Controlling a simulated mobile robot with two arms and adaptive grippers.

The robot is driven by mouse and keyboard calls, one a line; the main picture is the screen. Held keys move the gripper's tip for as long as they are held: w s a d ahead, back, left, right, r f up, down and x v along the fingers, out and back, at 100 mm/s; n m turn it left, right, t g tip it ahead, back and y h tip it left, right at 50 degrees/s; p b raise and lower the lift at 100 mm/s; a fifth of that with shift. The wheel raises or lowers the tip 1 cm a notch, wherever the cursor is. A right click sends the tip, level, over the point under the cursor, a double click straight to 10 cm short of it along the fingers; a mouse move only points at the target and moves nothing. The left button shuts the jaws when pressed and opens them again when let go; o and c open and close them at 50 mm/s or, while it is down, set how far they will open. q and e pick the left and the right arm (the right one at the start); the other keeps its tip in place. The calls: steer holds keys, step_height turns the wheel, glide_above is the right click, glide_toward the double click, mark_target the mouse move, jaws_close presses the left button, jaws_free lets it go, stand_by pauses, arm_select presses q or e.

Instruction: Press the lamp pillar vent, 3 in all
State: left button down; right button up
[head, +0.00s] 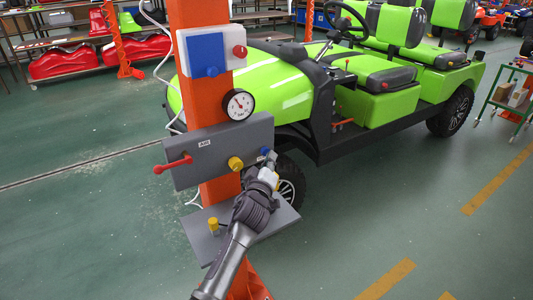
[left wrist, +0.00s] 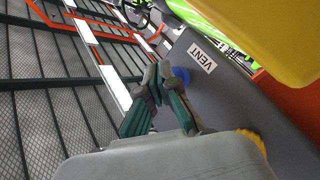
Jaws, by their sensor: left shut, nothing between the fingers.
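The orange pillar (head: 190,98) carries a grey panel (head: 227,140) with an "AIR" label, a red lever, a yellow knob and a small blue vent button (head: 264,151) at its right end. In the left wrist view the blue button (left wrist: 181,74) shows beside the "VENT" label (left wrist: 201,57), partly hidden by my fingers. My left gripper (head: 271,160) is shut and empty, its tips right at the button; the left wrist view shows its closed fingertips (left wrist: 160,70) over the button's edge. I cannot tell whether they touch. My right gripper is not in view.
A gauge (head: 239,104) and a blue box (head: 206,54) with a red button sit above the panel. A grey shelf (head: 283,222) with a yellow piece is below. A green cart (head: 370,105) stands close behind the pillar.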

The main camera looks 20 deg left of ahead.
arm_select(q)
steer(key=shift+w+a, duration=0.35)
steer(key=shift+a, duration=0.05)
stand_by(0.9)
steer(key=shift+s+d, duration=0.1)
stand_by(0.4)
steer(key=shift+s+d, duration=0.5)
steer(key=shift+d, duration=0.1)
steer(key=shift+s+d, duration=0.8)
steer(key=shift+d, duration=0.2)
steer(key=shift+s+d, duration=0.75)
steer(key=shift+d, duration=0.25)
stand_by(0.5)
